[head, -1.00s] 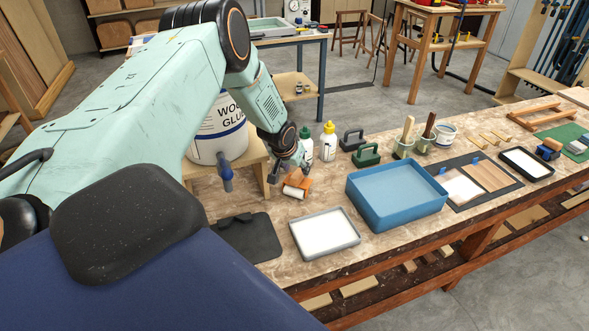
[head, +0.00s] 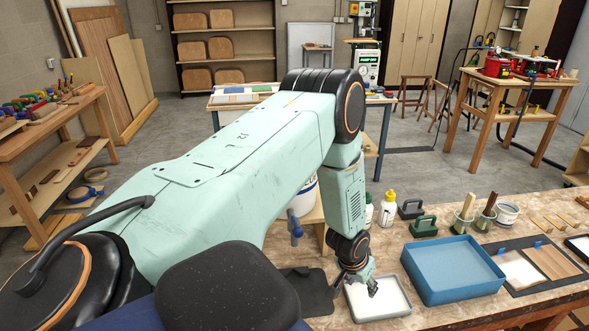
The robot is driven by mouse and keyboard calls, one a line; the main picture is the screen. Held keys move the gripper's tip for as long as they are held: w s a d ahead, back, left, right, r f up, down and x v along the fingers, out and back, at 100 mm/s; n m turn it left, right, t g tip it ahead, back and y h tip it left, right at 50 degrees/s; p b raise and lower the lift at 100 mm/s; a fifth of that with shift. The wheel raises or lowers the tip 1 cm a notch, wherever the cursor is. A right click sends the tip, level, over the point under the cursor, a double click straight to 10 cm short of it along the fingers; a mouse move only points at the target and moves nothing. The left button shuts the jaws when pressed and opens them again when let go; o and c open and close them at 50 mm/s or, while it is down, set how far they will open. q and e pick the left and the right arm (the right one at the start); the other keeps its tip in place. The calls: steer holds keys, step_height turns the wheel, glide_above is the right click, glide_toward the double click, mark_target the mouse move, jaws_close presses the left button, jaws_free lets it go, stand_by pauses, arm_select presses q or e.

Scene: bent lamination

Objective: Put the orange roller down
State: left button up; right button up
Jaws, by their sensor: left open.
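My left gripper (head: 357,284) reaches down from my left arm at the near edge of the bench. It is open, and its dark fingers appear over the left part of a shallow grey tray with a white inside (head: 390,304). I cannot tell whether they touch it. No roller shows between the fingers. The orange roller is not visible now; my left forearm covers part of the bench behind the gripper. My right gripper is not in view.
A deep blue tray (head: 436,292) stands right of the white tray. A black mat (head: 316,292) lies left of the gripper. The white glue tub (head: 306,197) is partly hidden by my arm.

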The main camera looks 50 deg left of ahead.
arm_select(q)
steer(key=s+d+f+g, duration=0.25)
steer(key=s+d, duration=0.45)
steer(key=s, duration=0.4)
steer(key=s+d+r+m+g, duration=0.1)
steer(key=s+d, duration=0.1)
steer(key=s, duration=0.8)
steer(key=s+d+r+m+g, duration=0.1)
steer(key=s+d+r, duration=0.15)
steer(key=s, duration=0.85)
step_height(320, 180, down, 25)
steer(key=b, duration=2.4)
steer(key=shift+w+n+b, duration=0.15)
steer(key=shift+n+b, duration=0.15)
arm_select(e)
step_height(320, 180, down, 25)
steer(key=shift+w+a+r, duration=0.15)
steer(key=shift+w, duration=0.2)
